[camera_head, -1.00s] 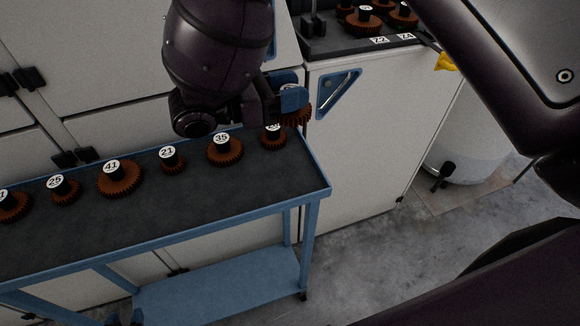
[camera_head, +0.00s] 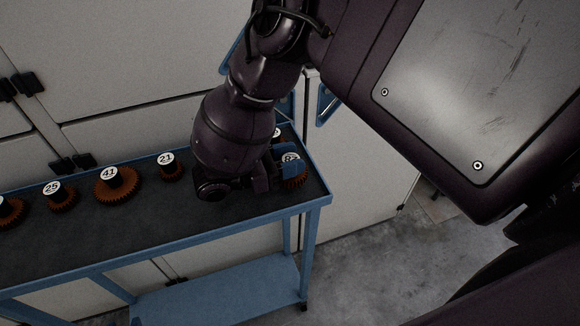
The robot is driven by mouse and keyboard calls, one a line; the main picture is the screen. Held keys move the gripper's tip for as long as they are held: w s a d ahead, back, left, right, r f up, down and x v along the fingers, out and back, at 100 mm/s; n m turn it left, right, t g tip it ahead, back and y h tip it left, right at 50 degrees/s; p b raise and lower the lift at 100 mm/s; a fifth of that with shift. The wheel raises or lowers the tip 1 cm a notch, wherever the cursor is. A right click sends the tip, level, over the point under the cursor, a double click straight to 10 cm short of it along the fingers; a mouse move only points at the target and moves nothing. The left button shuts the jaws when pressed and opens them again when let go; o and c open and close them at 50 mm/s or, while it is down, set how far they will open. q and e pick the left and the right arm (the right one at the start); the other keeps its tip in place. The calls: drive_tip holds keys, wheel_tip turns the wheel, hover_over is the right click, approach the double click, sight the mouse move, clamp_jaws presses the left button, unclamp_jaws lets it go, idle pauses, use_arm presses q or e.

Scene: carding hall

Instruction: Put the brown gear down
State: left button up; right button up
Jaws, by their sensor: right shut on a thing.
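The brown gear (camera_head: 295,181) has a toothed rim and a dark hub with a white number label, partly hidden by the fingers. My right gripper (camera_head: 290,166) is shut on it, at the right end of the dark top of the blue cart (camera_head: 255,204). The gear is low over the cart top, near its right edge. I cannot tell whether it touches the surface. My left gripper is not in view.
On the cart top stand brown gears labelled 21 (camera_head: 170,172), 41 (camera_head: 116,188) and 25 (camera_head: 59,197), with another at the left edge. One label (camera_head: 277,132) shows behind my gripper. Front-middle cart top is clear. White cabinets (camera_head: 110,80) stand behind.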

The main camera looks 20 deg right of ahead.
wheel_tip(320, 180, down, 3)
drive_tip(key=shift+r, duration=0.1)
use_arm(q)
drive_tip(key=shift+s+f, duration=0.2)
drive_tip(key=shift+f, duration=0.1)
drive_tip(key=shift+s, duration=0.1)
use_arm(e)
drive_tip(key=o, duration=1)
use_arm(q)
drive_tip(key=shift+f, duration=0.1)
